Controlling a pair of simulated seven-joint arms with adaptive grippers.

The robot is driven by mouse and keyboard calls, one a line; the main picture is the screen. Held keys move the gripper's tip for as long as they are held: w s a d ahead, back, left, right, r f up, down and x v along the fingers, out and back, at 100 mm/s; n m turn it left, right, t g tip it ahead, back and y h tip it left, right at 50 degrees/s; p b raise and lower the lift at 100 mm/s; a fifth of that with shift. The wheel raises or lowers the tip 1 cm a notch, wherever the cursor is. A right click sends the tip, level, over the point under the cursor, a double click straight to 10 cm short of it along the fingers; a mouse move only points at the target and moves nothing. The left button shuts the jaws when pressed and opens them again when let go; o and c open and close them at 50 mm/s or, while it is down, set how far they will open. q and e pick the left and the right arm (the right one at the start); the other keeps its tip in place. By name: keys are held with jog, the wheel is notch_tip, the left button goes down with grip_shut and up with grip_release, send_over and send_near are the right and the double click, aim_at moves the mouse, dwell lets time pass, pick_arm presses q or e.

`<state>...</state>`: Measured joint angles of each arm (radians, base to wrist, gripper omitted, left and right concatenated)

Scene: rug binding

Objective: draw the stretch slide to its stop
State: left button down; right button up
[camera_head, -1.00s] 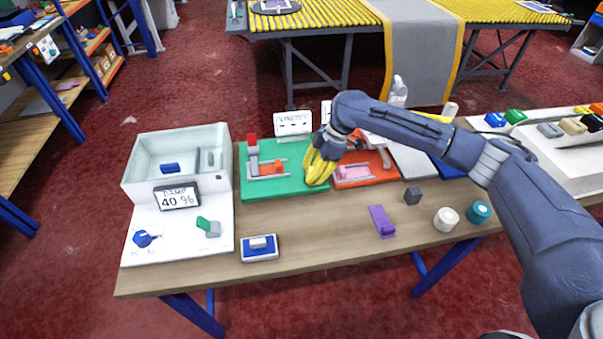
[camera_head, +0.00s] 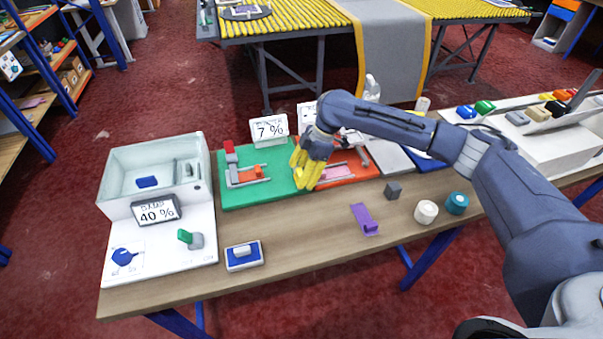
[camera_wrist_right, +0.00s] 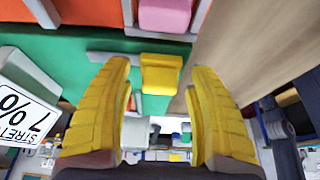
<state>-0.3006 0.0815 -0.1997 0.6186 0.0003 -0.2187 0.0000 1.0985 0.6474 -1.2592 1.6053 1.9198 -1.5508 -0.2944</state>
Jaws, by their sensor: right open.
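The stretch station is a green board (camera_head: 240,196) with grey rails, an orange piece (camera_head: 247,176) and a red block (camera_head: 230,150) at its left. Its display (camera_head: 269,131) reads 7 %, and the wrist view shows "STRETCH" on this display (camera_wrist_right: 20,118). A small yellow block (camera_wrist_right: 161,73) stands by the end of a grey bar on the green board; I take it for the slide's handle. My right gripper (camera_head: 307,180) is open at the board's right edge, yellow fingers either side of that block with gaps. In the head view the hand hides the block. My left gripper is out of view.
An orange board (camera_head: 362,168) with a pink block (camera_head: 336,172) lies close right of the hand. A white tank (camera_head: 150,205) stands left. A purple piece (camera_head: 364,219), grey cube (camera_head: 393,190) and two round pots (camera_head: 426,212) sit in front.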

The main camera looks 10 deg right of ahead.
jog(key=v, duration=1.2)
